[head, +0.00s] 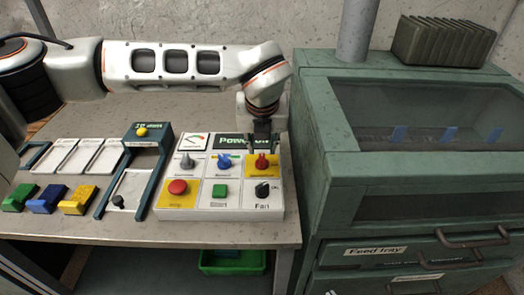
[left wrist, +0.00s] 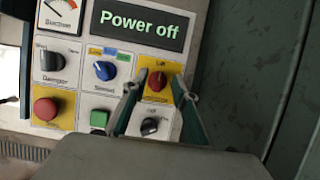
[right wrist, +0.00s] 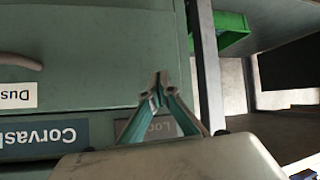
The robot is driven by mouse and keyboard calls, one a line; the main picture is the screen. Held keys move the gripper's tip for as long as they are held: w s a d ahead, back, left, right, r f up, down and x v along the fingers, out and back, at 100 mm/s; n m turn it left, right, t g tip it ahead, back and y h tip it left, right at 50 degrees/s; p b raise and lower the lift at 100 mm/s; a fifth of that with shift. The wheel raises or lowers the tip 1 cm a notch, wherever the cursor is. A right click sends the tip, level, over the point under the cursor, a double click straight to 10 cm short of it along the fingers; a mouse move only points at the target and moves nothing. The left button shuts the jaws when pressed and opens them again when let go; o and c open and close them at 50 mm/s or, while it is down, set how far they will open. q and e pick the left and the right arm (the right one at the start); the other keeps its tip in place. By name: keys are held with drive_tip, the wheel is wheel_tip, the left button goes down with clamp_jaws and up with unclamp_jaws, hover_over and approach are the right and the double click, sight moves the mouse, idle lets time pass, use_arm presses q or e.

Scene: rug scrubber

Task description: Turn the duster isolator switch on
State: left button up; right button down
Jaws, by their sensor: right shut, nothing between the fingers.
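The control panel (head: 220,207) lies on the bench, and its display (left wrist: 142,24) reads "Power off". A red rotary knob on a yellow plate (head: 261,162) sits at the panel's upper right; I take it for the isolator switch, though its label is too blurred to read. It also shows in the left wrist view (left wrist: 157,80). My left gripper (head: 262,145) is above this knob, open, with a fingertip on either side and small gaps visible. My right gripper (right wrist: 158,82) is shut and empty, in front of the green cabinet, away from the panel.
Other controls are close by: a blue knob (left wrist: 105,70), a grey knob (left wrist: 52,61), a black knob (left wrist: 150,126), a green button (left wrist: 99,118) and a red button (left wrist: 46,109). The green cabinet (head: 312,150) stands right of the bench. A green bin (head: 232,262) is below.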

sight(262, 153)
use_arm(q)
drive_tip(key=shift+x, duration=1.65)
clamp_jaws()
